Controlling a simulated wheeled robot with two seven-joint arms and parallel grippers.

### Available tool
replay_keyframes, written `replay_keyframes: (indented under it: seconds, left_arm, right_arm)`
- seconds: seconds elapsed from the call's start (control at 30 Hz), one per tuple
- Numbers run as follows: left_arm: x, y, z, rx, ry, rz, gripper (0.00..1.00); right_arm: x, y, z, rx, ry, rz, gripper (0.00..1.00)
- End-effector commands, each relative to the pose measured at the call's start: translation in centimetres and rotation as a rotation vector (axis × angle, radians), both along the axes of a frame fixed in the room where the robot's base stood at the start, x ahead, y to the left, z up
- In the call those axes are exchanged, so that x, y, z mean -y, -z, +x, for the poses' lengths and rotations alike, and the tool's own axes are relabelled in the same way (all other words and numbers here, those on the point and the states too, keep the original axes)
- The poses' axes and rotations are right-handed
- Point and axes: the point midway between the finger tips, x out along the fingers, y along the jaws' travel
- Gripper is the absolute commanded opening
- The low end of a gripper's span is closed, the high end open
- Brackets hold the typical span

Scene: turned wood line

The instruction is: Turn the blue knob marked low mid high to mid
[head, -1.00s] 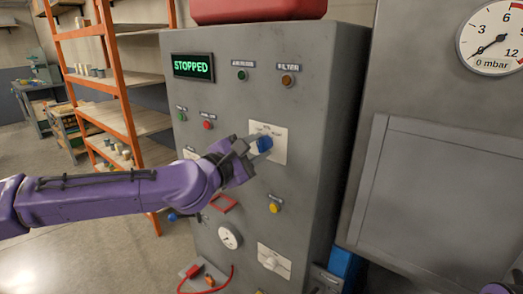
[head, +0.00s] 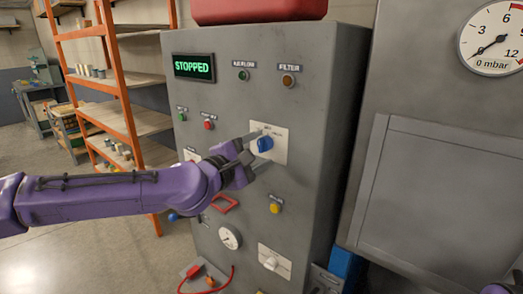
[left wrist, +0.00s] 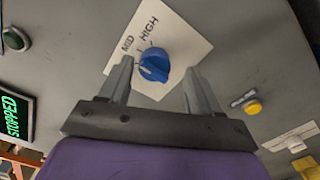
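The blue knob (head: 265,144) sits on a white label plate (head: 281,150) on the front of the grey cabinet. My left gripper (head: 252,147) is just left of the knob in the head view, its fingers pointing at the plate. In the left wrist view, the knob (left wrist: 154,66) shows between the two spread fingers (left wrist: 158,68), with a gap on each side. The words MID and HIGH read on the plate (left wrist: 185,42); LOW is hidden. I cannot tell surely which mark the knob points at.
A green STOPPED display (head: 193,67) and several small buttons surround the plate. An orange shelf rack (head: 118,80) stands at left.

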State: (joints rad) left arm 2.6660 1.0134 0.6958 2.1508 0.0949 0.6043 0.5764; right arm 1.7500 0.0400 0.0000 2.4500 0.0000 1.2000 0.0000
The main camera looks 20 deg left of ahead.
Motion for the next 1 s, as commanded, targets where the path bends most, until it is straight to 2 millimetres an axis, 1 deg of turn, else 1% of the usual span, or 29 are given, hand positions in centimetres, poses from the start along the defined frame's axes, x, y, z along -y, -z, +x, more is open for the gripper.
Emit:
replay_keyframes:
  seconds: [0.23, 0.33, 0.37, 0.57, 0.7, 0.77, 0.8, 0.9, 1.0]
  left_arm:
    - [-0.1, -0.4, 0.0, 0.006, -0.003, -0.002, 0.63]
    - [-0.3, -0.5, -0.6, 0.009, -0.003, -0.003, 0.63]
    - [-0.5, -0.5, -0.9, 0.009, -0.004, -0.004, 0.63]
    - [-1.8, -0.6, -5.0, 0.012, 0.000, -0.010, 0.63]
    - [-2.6, -0.8, -7.2, 0.006, -0.001, -0.014, 0.63]
    - [-2.8, -0.7, -8.0, 0.007, 0.001, -0.013, 0.63]
    - [-3.0, -0.4, -8.5, 0.006, -0.001, -0.015, 0.63]
    - [-3.5, -0.4, -9.5, 0.005, -0.004, -0.014, 0.63]
    - [-3.6, -0.4, -10.0, 0.005, -0.003, -0.008, 0.63]
  right_arm:
    - [0.0, 0.0, 0.0, 0.000, 0.000, 0.000, 0.00]
    - [0.0, 0.1, 0.0, 0.000, 0.000, 0.000, 0.00]
    - [0.0, 0.2, 0.0, 0.000, 0.000, 0.000, 0.00]
    - [0.0, 0.4, 0.0, 0.000, 0.000, 0.000, 0.00]
    - [0.0, -0.9, 0.0, 0.000, 0.000, 0.000, 0.00]
    - [0.0, -1.0, 0.0, 0.000, 0.000, 0.000, 0.00]
    - [0.0, -0.7, 0.0, 0.000, 0.000, 0.000, 0.00]
    - [0.0, -0.7, 0.0, 0.000, 0.000, 0.000, 0.00]
    - [0.0, -0.7, 0.0, 0.000, 0.000, 0.000, 0.00]
